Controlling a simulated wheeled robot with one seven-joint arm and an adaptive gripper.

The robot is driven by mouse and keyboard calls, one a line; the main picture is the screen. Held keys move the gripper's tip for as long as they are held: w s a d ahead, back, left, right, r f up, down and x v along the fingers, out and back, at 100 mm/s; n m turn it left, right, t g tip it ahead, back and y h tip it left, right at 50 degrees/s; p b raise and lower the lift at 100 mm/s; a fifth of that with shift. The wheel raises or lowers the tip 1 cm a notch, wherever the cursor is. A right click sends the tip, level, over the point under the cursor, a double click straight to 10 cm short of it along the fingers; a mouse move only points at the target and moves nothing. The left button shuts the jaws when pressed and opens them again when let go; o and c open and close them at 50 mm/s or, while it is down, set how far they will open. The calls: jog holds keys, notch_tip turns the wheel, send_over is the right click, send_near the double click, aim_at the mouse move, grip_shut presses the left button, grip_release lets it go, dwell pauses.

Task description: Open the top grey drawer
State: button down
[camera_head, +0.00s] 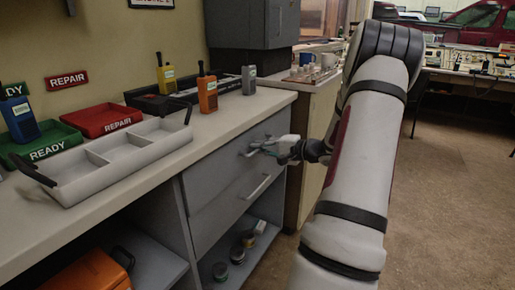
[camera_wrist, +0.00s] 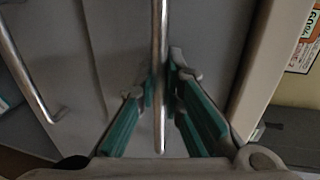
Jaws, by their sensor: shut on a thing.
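The top grey drawer (camera_head: 228,172) is under the counter, and its front looks flush with the cabinet. My gripper (camera_head: 262,149) is at its handle, reached from the right by my arm. In the wrist view my gripper (camera_wrist: 164,95) has its green-padded fingers on both sides of the metal bar handle (camera_wrist: 159,60), shut on it. Part of the handle is hidden by the fingers in the head view.
A lower drawer with its own handle (camera_head: 258,187) sits below. The counter (camera_head: 215,127) above holds a grey divided tray (camera_head: 120,155), red and green trays and several radios. Open shelves hold cans and an orange case (camera_head: 92,272). The floor (camera_head: 445,200) at right is clear.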

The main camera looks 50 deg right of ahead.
jog(key=f+v, duration=0.3)
jog(key=v, duration=1.1)
jog(key=s+f+b+v, duration=0.1)
jog(key=f+v, duration=0.1)
jog(key=v, duration=1.2)
jog(key=shift+s+d+f, duration=0.2)
jog(key=shift+f, duration=0.2)
jog(key=c, duration=1.7)
grip_release()
jog(key=v, duration=1.2)
jog(key=shift+d, duration=0.1)
